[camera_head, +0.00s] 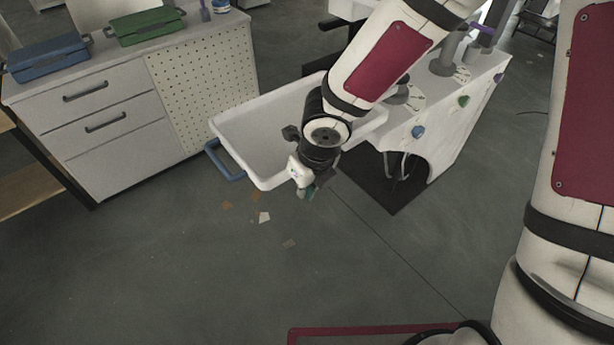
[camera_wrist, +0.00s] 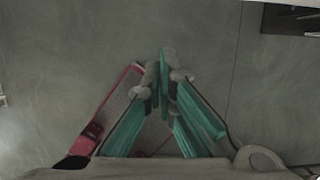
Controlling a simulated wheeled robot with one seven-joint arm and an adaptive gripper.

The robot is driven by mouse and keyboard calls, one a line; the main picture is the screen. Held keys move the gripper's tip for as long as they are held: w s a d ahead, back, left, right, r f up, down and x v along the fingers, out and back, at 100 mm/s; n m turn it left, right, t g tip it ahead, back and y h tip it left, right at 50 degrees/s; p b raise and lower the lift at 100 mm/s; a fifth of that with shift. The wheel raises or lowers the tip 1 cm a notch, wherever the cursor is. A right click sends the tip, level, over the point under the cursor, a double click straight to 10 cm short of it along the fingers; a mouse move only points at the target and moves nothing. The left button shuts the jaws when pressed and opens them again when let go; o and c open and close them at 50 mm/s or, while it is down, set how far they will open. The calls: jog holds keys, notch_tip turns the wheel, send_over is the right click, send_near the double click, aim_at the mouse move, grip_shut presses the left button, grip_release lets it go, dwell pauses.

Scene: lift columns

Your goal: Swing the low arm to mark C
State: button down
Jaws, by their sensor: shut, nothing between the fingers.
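My gripper (camera_head: 308,188) points down over the floor, at the front edge of a white tray. In the wrist view its teal fingers (camera_wrist: 164,85) come together with nothing between them. The shallow white tray (camera_head: 258,128) has a blue handle (camera_head: 224,160) on its left side, left of my gripper and apart from it. My arm covers the tray's right part, so I cannot tell how it joins the white stand (camera_head: 446,118). Round marked dials (camera_head: 462,74) sit on the stand's top below grey columns. Their letters are too small to read, so mark C cannot be told.
A drawer cabinet (camera_head: 110,122) with a pegboard side stands at left, bearing a blue case (camera_head: 48,56) and a green case (camera_head: 146,26). Blue (camera_head: 418,132) and green (camera_head: 463,101) knobs are on the stand's front. Small scraps (camera_head: 264,217) lie on otherwise open floor.

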jog(key=shift+w+a+f, duration=0.4)
jog(key=shift+w+a, duration=0.3)
jog(key=shift+w, duration=0.15)
jog(key=shift+w+a+f, duration=0.4)
jog(key=shift+w+a, duration=0.3)
jog(key=shift+w, duration=0.15)
